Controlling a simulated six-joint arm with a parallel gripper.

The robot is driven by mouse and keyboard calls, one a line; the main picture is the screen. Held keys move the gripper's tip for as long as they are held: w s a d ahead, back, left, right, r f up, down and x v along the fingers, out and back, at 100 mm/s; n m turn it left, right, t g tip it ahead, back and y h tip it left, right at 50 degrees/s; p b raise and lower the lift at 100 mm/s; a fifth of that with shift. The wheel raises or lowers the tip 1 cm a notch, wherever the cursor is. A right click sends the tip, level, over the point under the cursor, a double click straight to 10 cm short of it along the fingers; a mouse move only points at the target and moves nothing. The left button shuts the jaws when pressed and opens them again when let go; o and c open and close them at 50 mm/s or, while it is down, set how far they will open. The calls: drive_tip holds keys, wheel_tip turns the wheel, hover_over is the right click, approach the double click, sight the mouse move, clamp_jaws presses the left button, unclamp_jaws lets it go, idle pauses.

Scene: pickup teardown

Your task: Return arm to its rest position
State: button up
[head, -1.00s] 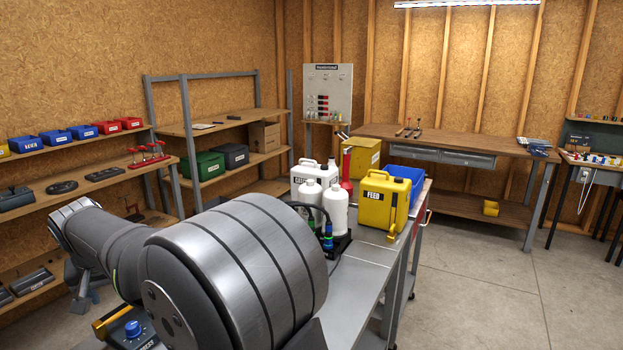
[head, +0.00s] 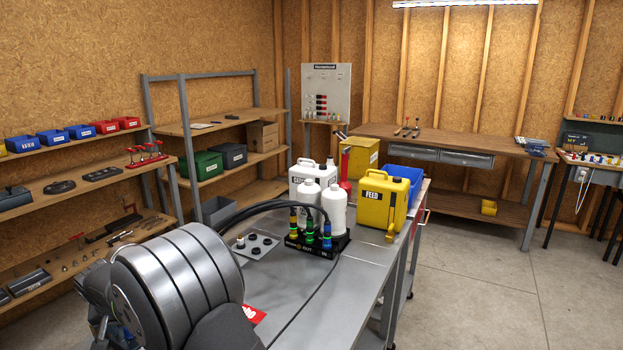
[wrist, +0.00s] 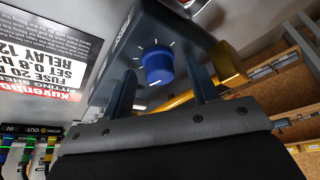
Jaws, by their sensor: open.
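My gripper (wrist: 166,92) is open in the wrist view, with its two fingers apart and nothing seen between them. Beyond the fingers is a dark box with a blue knob (wrist: 157,66) and a yellow handle-like part (wrist: 225,68). I cannot tell whether the fingers touch the box. In the head view my arm is folded at the lower left and my gripper is out of sight.
A metal cart (head: 345,300) bears a black block with coloured hose fittings (head: 318,245), white bottles (head: 335,207), a white jug (head: 302,180) and a yellow FEED can (head: 380,205). Shelves (head: 90,180) stand at left. A workbench (head: 450,140) stands behind, with open floor at right.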

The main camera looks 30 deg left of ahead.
drive_tip(key=v, duration=1.7)
drive_tip(key=w+d+m+h, duration=0.1)
drive_tip(key=w+d+m, duration=0.1)
drive_tip(key=w+d, duration=0.6)
drive_tip(key=w+d+m, duration=0.2)
drive_tip(key=w+d, duration=0.6)
drive_tip(key=w, duration=0.5)
drive_tip(key=shift+w+d+r+t+h, duration=0.2)
drive_tip(key=shift+w+t+h, duration=0.1)
drive_tip(key=shift+w+h, duration=0.1)
